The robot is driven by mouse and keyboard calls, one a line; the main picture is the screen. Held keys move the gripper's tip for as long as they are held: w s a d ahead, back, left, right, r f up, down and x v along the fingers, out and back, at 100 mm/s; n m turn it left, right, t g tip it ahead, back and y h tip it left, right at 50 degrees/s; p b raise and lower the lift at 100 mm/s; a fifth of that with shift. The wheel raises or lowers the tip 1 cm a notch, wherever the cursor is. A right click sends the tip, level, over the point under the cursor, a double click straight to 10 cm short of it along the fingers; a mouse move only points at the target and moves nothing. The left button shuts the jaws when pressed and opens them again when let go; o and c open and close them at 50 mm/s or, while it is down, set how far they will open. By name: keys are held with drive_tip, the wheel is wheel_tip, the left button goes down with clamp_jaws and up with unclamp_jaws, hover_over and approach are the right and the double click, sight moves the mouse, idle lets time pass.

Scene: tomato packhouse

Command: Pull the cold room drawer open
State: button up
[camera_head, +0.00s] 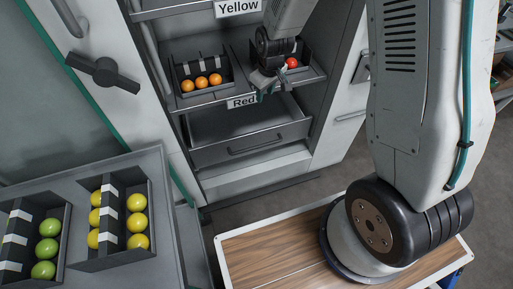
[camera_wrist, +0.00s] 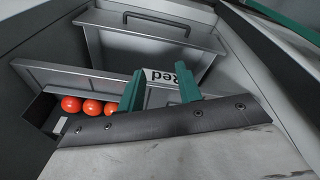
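The cold room drawer (camera_head: 251,147) is a grey box low in the cabinet, below the shelf marked Red. It stands partly pulled out, its inside visible from above and empty. Its bar handle (camera_head: 257,144) is on the front face. In the wrist view the drawer (camera_wrist: 150,48) is at the top, with its handle (camera_wrist: 156,21) at the far edge. My gripper (camera_head: 272,91) is at the front edge of the Red shelf, above and apart from the handle. Its two green fingers (camera_wrist: 160,84) are spread, with nothing held between them.
The Red label (camera_wrist: 160,75) is close to my fingertips. The shelf (camera_head: 184,105) holds a crate of orange tomatoes (camera_head: 201,82) and a crate with a red tomato (camera_head: 292,62). Crates of green and yellow tomatoes stand front left. A wooden-topped surface (camera_head: 265,254) lies in front.

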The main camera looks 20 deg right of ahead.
wheel_tip(320, 180, down, 10)
drive_tip(key=w+f+n, duration=0.1)
drive_tip(key=w, duration=0.1)
drive_tip(key=n+t, duration=0.2)
drive_tip(key=n, duration=0.1)
approach(257, 146)
drive_tip(key=s+a+r, duration=0.1)
drive_tip(key=s+r, duration=0.1)
drive_tip(key=s, duration=0.1)
drive_tip(key=w+f+n+t, duration=0.1)
drive_tip(key=f, duration=0.2)
drive_tip(key=w+f+n+t, duration=0.1)
drive_tip(key=f+t, duration=0.1)
drive_tip(key=w+f+n+t, duration=0.1)
drive_tip(key=f+t, duration=0.1)
drive_tip(key=f, duration=0.1)
drive_tip(key=shift+f+n, duration=0.35)
drive_tip(key=shift+n, duration=0.05)
drive_tip(key=s+f+n+t, duration=0.2)
drive_tip(key=s+n+t, duration=0.2)
drive_tip(key=n+t, duration=0.15)
drive_tip(key=shift+t, duration=0.55)
drive_tip(key=w, duration=0.2)
drive_tip(key=w+f, duration=0.1)
drive_tip(key=w, duration=0.4)
drive_tip(key=shift+w+d+f, duration=0.25)
drive_tip(key=shift+w+d, duration=0.05)
drive_tip(key=shift+c, duration=0.3)
clamp_jaws()
